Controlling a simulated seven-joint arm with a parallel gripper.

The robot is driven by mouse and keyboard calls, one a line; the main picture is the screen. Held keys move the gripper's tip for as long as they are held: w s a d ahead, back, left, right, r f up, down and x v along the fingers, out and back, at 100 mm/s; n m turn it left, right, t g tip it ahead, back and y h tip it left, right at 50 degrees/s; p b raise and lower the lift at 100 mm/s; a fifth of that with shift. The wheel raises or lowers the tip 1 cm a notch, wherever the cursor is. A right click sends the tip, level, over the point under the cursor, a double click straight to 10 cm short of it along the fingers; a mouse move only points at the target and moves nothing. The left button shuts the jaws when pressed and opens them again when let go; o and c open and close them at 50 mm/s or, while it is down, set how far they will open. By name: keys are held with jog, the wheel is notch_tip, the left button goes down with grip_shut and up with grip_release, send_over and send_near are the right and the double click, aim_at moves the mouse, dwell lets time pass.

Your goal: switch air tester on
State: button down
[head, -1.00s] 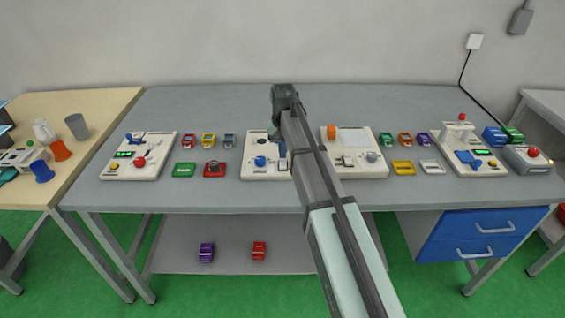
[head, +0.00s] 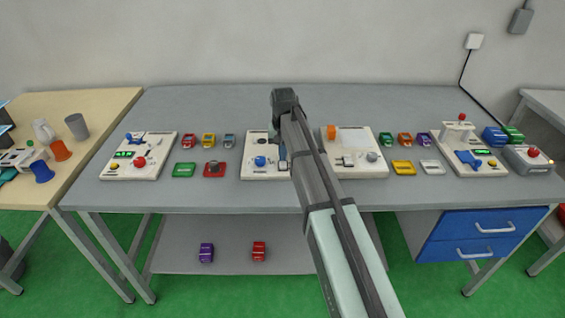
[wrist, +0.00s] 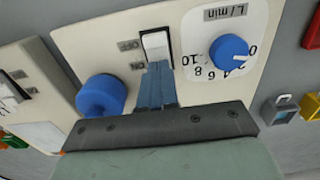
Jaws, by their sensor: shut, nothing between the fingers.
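The air tester appears to be the pale panel (head: 256,174) at the middle of the bench, partly hidden by my arm. In the wrist view the same panel (wrist: 95,55) carries a white rocker switch (wrist: 156,46) in a dark frame, marked OFF and ON. A blue knob (wrist: 229,52) sits on its L/min dial, and a larger blue round part (wrist: 101,96) stands on the other side. My gripper (wrist: 156,68) is shut and empty, its blue fingertips at the ON-marked end of the switch. I cannot tell whether they touch it. It also shows in the head view (head: 283,163).
Another pale panel (head: 365,167) stands just right of the tester. Small coloured clips and boxes lie on both sides, such as a red box (head: 214,169) and a yellow box (head: 403,167). Further panels stand at the left (head: 116,169) and right (head: 492,169). The bench's back strip is clear.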

dwell(0.3)
jog(key=shift+r, duration=3.4)
